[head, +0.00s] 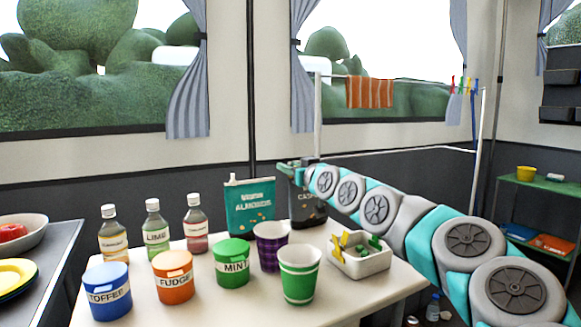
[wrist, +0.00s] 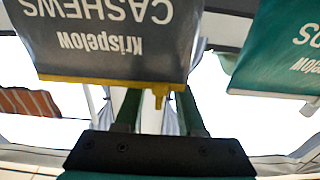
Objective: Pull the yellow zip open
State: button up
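The dark grey cashews pouch (head: 308,208) stands at the back right of the table, partly hidden by my arm. In the wrist view the pouch (wrist: 110,45) appears upside down, with the yellow zip (wrist: 85,81) along its top edge. A small yellow pull tab (wrist: 160,95) sticks out from the zip. My gripper (wrist: 159,106) is open, with one finger on each side of the tab and a gap visible on both sides. In the head view my gripper (head: 290,167) is at the pouch's top; the zip is hidden there.
The teal almonds pouch (head: 250,208) stands just left of the cashews, and shows in the wrist view (wrist: 280,55) with a pale zip. Cups (head: 299,275), lidded tubs (head: 173,278), bottles (head: 157,225) and a white peg box (head: 362,262) fill the table's front.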

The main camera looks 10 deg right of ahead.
jog(key=shift+w, duration=0.1)
grip_shut()
dwell(0.3)
dwell(1.2)
